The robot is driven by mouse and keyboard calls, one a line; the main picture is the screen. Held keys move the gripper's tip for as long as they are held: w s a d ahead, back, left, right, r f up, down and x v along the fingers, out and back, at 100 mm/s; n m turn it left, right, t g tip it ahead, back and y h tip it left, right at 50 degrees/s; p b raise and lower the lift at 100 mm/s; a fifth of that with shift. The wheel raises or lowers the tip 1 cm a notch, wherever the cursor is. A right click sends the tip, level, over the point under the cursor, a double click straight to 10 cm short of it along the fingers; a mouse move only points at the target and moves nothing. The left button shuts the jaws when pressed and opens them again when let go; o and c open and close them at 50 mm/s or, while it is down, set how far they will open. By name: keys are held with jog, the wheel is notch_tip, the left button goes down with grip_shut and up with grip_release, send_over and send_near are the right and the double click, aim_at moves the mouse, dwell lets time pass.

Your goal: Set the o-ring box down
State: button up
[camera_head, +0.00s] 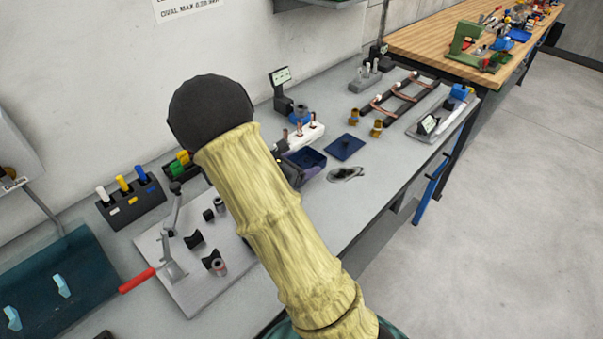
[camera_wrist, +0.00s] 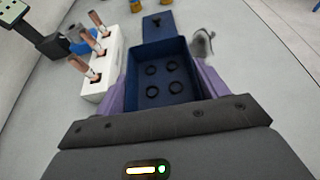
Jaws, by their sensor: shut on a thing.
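The o-ring box (camera_wrist: 162,50) is a dark blue open box with several black rings on its floor. In the head view the o-ring box (camera_head: 308,157) shows partly, over the grey bench. My gripper (camera_wrist: 160,78) has purple fingers along the box's left and right sides and is shut on it. In the head view my gripper (camera_head: 292,172) is mostly hidden behind my arm. The box looks about level. I cannot tell whether its underside touches the bench. A flat dark blue lid with a knob (camera_head: 345,147) lies on the bench just beyond the box.
A white block with copper tubes (camera_head: 304,134) stands close to the box's left; it also shows in the wrist view (camera_wrist: 103,68). A shiny grey piece (camera_head: 346,174) lies to the right. Brass fittings (camera_head: 353,117) stand farther back. Bare bench (camera_head: 385,165) lies at the right.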

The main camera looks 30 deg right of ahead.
jog(key=shift+f, duration=1.9)
jog(key=shift+f, duration=0.15)
jog(key=o, duration=0.7)
